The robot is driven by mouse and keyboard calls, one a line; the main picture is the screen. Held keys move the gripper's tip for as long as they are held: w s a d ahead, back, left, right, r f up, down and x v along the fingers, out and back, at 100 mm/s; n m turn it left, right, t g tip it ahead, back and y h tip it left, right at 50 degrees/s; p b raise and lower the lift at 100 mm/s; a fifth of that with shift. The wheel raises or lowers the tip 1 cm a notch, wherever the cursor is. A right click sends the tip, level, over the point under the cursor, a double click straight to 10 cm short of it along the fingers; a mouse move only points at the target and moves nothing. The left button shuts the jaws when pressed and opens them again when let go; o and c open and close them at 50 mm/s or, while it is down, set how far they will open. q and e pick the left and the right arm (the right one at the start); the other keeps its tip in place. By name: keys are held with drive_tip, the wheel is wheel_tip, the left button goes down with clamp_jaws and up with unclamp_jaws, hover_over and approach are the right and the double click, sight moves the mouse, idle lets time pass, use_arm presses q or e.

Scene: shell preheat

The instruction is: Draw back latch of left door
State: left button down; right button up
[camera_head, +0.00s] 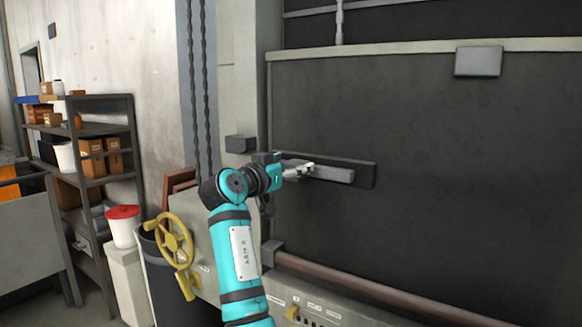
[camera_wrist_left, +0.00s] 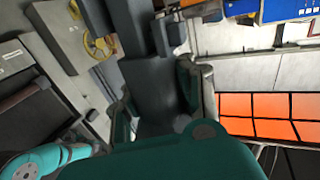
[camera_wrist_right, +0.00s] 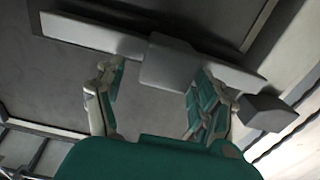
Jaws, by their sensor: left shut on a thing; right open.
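The latch is a light grey bar (camera_head: 338,174) on a dark mounting plate (camera_head: 366,175), fixed across the dark door panel (camera_head: 440,130). In the right wrist view the latch bar (camera_wrist_right: 92,36) runs slantwise, with a grey block-shaped grip (camera_wrist_right: 167,62) standing out from it. My right gripper (camera_head: 300,169) is at the left part of the latch. Its fingers (camera_wrist_right: 155,88) are open, one on each side of the grip; contact cannot be seen. My left gripper (camera_wrist_left: 157,98) is outside the head view and is shut on a dark grey bar (camera_wrist_left: 150,72).
A small grey block (camera_head: 240,144) sits on the frame left of the door. A yellow handwheel (camera_head: 174,242), a red-lidded bucket (camera_head: 123,226) and a loaded shelf (camera_head: 104,105) stand at left. A pipe-like rail (camera_head: 350,288) runs below the panel. Orange panels (camera_wrist_left: 262,112) show beside my left gripper.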

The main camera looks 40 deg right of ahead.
drive_tip(key=v, duration=1.2)
drive_tip(key=shift+s, duration=0.1)
